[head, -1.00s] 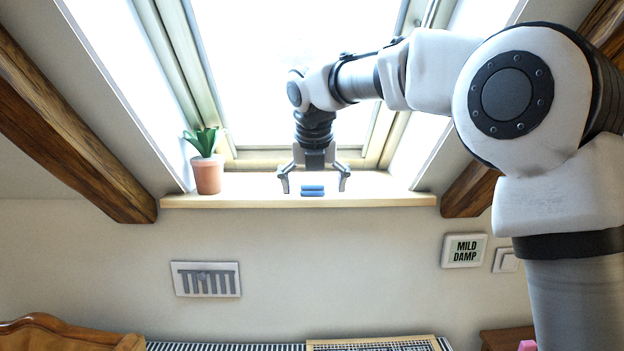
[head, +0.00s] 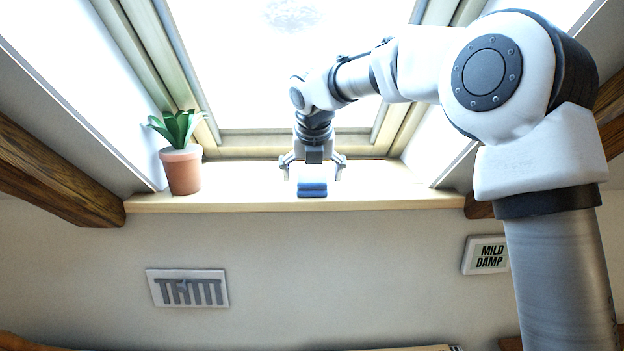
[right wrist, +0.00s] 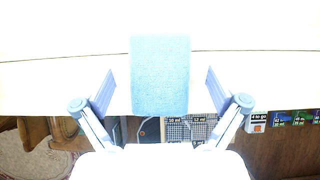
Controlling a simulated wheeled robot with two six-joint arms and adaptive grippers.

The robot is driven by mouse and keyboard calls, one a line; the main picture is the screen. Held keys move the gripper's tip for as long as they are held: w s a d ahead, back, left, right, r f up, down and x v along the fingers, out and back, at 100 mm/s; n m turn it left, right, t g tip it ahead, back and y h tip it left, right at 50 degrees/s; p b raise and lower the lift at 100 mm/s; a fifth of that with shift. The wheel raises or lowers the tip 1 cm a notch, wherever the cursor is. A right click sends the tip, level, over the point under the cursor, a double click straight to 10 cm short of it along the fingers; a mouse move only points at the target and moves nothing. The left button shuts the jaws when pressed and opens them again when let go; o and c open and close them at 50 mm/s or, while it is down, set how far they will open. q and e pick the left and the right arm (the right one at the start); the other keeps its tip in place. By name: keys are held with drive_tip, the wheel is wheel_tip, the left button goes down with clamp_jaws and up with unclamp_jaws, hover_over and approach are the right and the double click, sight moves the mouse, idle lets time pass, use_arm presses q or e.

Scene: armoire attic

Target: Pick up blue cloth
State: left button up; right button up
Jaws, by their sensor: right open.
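The blue cloth (head: 312,188) lies folded on the window sill (head: 390,199), near the sill's front edge. My right gripper (head: 312,174) is open just behind and above the cloth, its fingers spread to either side. In the right wrist view the cloth (right wrist: 160,75) shows as a pale blue strip between the two open fingers (right wrist: 160,92), with a gap on each side. The fingers do not touch it there. My left gripper is not in view.
A potted plant (head: 181,165) stands at the left end of the sill. The skylight slopes up behind the sill. A wall vent (head: 188,290) and a "MILD DAMP" panel (head: 487,255) are on the wall below. The sill is clear on both sides of the cloth.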

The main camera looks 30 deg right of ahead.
drive_tip(key=shift+w+d+f, duration=0.4)
drive_tip(key=shift+w+f, duration=0.2)
drive_tip(key=shift+f, duration=0.05)
drive_tip(key=shift+s+a+r, duration=0.15)
drive_tip(key=shift+s, duration=0.05)
drive_tip(key=shift+s+a+r, duration=0.15)
drive_tip(key=shift+s+a, duration=0.05)
drive_tip(key=shift+s, duration=0.05)
drive_tip(key=c, duration=0.6)
drive_tip(key=shift+s+a+r, duration=0.1)
drive_tip(key=shift+s, duration=0.05)
drive_tip(key=c, duration=0.5)
drive_tip(key=shift+c, duration=0.7)
